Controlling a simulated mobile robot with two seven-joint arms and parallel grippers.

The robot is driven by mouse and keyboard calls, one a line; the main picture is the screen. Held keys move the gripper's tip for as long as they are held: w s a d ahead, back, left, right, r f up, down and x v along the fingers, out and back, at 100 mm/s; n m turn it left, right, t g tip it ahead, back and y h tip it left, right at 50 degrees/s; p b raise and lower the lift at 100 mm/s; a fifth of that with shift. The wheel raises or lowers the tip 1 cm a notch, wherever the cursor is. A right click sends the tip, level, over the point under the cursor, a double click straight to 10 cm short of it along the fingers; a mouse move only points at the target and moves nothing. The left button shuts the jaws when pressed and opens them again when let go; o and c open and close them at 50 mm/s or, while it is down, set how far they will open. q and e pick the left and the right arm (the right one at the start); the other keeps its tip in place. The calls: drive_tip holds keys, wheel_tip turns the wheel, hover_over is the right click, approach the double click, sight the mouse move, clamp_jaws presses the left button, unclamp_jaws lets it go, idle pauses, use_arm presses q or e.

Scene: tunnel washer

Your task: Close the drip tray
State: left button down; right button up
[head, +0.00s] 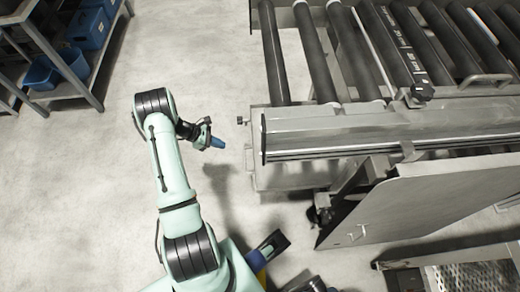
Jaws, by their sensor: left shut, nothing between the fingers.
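My left gripper (215,142) has blue fingertips and is shut and empty. It is over the bare floor, left of the conveyor frame's end and apart from it. A perforated metal tray (478,277) with a raised rim shows at the bottom right, cut off by the picture edge. It may be the drip tray, but I cannot tell for sure, nor how far it is pulled out. My right gripper is not in view.
A roller conveyor (345,50) on a metal frame (330,132) fills the upper right. A shelf with blue bins (88,28) stands upper left. The floor (60,190) at left is clear.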

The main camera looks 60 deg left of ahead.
use_arm(q)
drive_tip(key=shift+n+t, duration=0.3)
drive_tip(key=x, duration=0.3)
drive_tip(key=b+x, duration=0.1)
drive_tip(key=x, duration=0.2)
drive_tip(key=a+b+x, duration=0.1)
drive_tip(key=x, duration=0.2)
drive_tip(key=shift+w+a, duration=0.1)
drive_tip(key=shift+w, duration=0.3)
drive_tip(key=w, duration=0.1)
drive_tip(key=w+d, duration=0.1)
drive_tip(key=w, duration=0.1)
drive_tip(key=shift+d+r+b, duration=0.15)
drive_tip(key=shift+d+b, duration=0.2)
drive_tip(key=shift+b, duration=0.05)
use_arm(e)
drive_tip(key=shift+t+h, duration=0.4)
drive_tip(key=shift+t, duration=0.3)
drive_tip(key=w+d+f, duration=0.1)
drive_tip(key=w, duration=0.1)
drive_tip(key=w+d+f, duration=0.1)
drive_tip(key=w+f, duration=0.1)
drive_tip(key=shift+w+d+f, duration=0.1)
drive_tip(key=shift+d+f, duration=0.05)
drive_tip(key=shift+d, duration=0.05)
use_arm(q)
drive_tip(key=shift+w, duration=0.1)
